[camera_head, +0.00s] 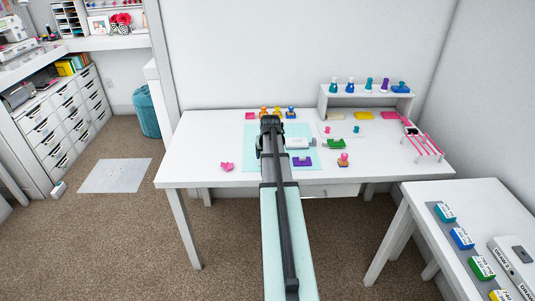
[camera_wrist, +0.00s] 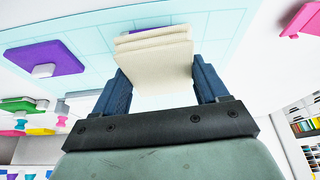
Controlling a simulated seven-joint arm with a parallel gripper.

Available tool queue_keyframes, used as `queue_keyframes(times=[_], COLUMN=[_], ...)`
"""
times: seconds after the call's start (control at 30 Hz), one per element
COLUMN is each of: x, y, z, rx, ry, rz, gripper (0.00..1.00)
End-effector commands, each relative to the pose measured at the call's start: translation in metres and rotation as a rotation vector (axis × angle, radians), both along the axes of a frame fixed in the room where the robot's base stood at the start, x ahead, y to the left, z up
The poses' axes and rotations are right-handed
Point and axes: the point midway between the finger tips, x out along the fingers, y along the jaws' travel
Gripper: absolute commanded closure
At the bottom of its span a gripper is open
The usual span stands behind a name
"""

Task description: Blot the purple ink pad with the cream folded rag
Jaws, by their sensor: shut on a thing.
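The cream folded rag (camera_wrist: 158,50) is held between the two blue-grey fingers of my gripper (camera_wrist: 158,75) in the wrist view. The gripper is shut on it, and the rag's folded layers stick out past the fingertips. In the head view my gripper (camera_head: 270,125) is over the pale blue mat, and the rag is hidden there. The purple ink pad (camera_head: 302,160) lies on the mat to the right of my arm. A purple pad with a white tab (camera_wrist: 42,58) shows left of the rag in the wrist view, apart from it. A purple sliver shows behind the rag.
The pale blue mat (camera_head: 312,131) lies on the white table (camera_head: 205,150). A white block (camera_head: 298,143), a green pad (camera_head: 335,144) and a stamp (camera_head: 343,160) are near the purple pad. A shelf (camera_head: 363,99) with stamps stands behind. A pink rack (camera_head: 424,143) stands at right. The table's left part is mostly clear.

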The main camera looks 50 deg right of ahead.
Motion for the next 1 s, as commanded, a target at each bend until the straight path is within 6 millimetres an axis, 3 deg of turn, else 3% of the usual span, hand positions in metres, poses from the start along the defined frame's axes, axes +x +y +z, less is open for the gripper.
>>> queue_keyframes(times=[1.0], x=[0.0], y=[0.0], z=[-0.012], rx=[0.0], ry=[0.0], rz=[0.0], gripper=[0.51])
